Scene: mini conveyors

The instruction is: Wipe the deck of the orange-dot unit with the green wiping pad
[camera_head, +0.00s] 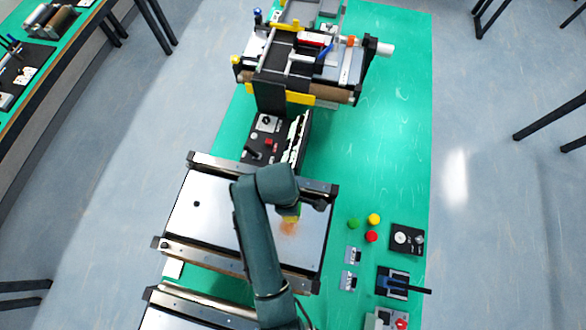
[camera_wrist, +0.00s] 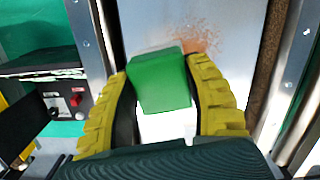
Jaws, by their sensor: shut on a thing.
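My gripper (camera_wrist: 165,90) has yellow ribbed fingers and is shut on the green wiping pad (camera_wrist: 160,82), a block held between the fingertips. The pad is over a flat silvery deck (camera_wrist: 150,20), close to its surface; I cannot tell whether it touches. An orange-brown smear (camera_wrist: 200,38) lies on the deck just beyond the pad. My arm hides part of the deck and most of my gripper. I cannot make out an orange dot marker on this unit.
A control box (camera_head: 262,140) with a red button stands behind the deck. A larger conveyor unit (camera_head: 300,65) is at the back. Coloured buttons (camera_head: 372,236) and small devices lie right. Another deck (camera_head: 180,315) is in front. Green table (camera_head: 385,130) is bare at back right.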

